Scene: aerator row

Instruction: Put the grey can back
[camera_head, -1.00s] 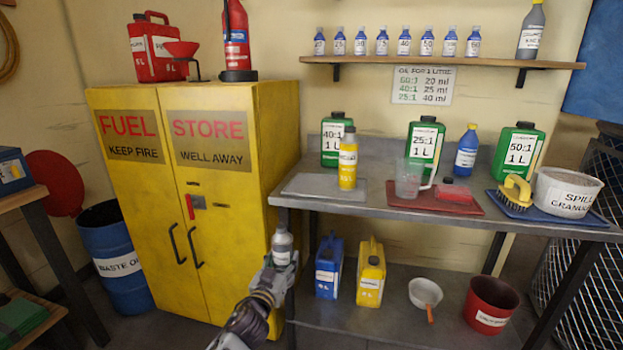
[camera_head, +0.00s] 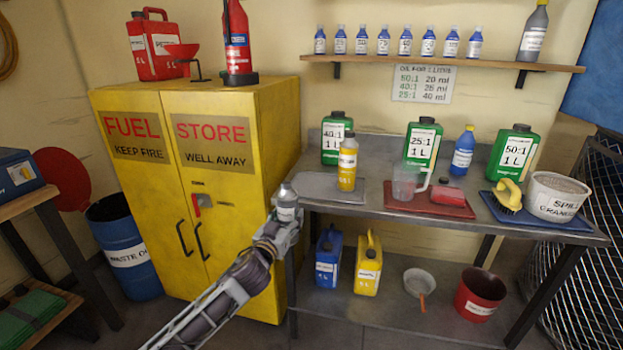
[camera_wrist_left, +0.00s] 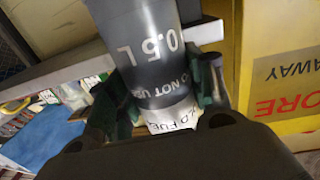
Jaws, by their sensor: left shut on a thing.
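A small grey can (camera_head: 286,203) with a white label is held in my left gripper (camera_head: 283,218), in front of the yellow cabinet's right edge, near the left end of the workbench. In the left wrist view the grey can (camera_wrist_left: 150,50) shows "0.5 L" and a white label, partly readable, between the two fingers (camera_wrist_left: 160,105). The gripper is shut on it. In the head view the can looks roughly upright. My right gripper is not in view.
The metal workbench (camera_head: 365,160) carries a grey tray (camera_head: 318,189), a yellow bottle (camera_head: 347,165), green bottles and a red tray (camera_head: 425,203). The yellow fuel cabinet (camera_head: 150,215) is shut. A shelf (camera_head: 440,61) above holds several small bottles and a grey bottle (camera_head: 534,32).

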